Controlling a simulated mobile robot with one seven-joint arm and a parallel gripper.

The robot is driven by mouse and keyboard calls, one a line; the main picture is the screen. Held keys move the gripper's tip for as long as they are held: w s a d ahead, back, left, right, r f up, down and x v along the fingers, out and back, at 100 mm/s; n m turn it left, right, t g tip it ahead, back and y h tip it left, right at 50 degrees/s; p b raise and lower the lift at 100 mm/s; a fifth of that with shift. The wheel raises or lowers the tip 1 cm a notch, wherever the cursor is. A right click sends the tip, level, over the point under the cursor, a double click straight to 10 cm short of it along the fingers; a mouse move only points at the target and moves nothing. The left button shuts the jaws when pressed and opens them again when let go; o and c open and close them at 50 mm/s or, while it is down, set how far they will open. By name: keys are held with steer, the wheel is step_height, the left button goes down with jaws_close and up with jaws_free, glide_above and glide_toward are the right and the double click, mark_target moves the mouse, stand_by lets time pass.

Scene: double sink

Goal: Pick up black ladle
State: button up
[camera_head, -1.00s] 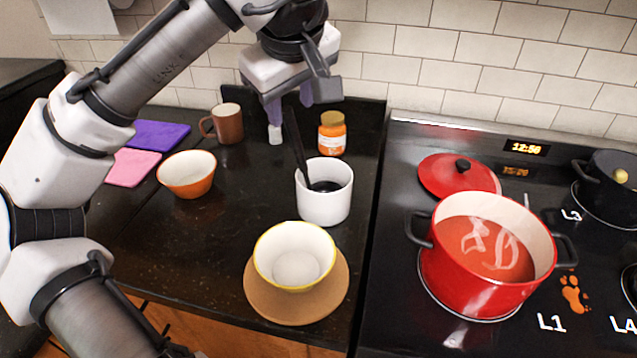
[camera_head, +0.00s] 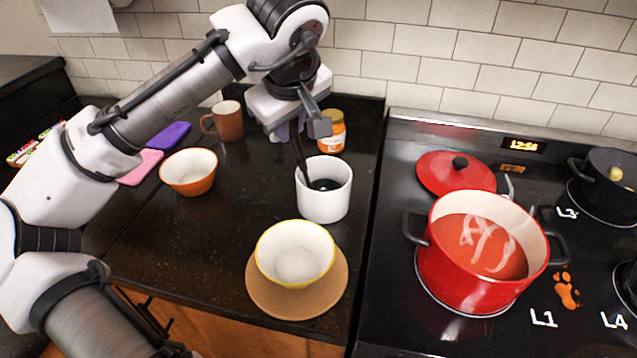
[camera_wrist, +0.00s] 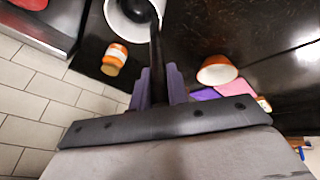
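The black ladle (camera_head: 299,155) stands tilted in the white mug-like pot (camera_head: 324,203), its handle rising up and left to my gripper (camera_head: 291,130). Its lower end is inside the pot and mostly hidden. In the wrist view, the ladle handle (camera_wrist: 156,55) runs between the two purple fingers of my gripper (camera_wrist: 158,80). The fingers lie close against it on both sides, so my gripper looks shut on the handle. The fingertips are partly hidden in the head view. The white pot also shows at the top of the wrist view (camera_wrist: 118,20).
An orange-labelled jar (camera_head: 331,133) stands just behind the pot, near my gripper. A brown mug (camera_head: 228,121) and an orange bowl (camera_head: 189,180) stand left. A yellow-rimmed bowl (camera_head: 295,256) sits on a round board in front. A red soup pot (camera_head: 464,280) is on the stove.

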jaws_close()
steer(key=shift+r, duration=0.15)
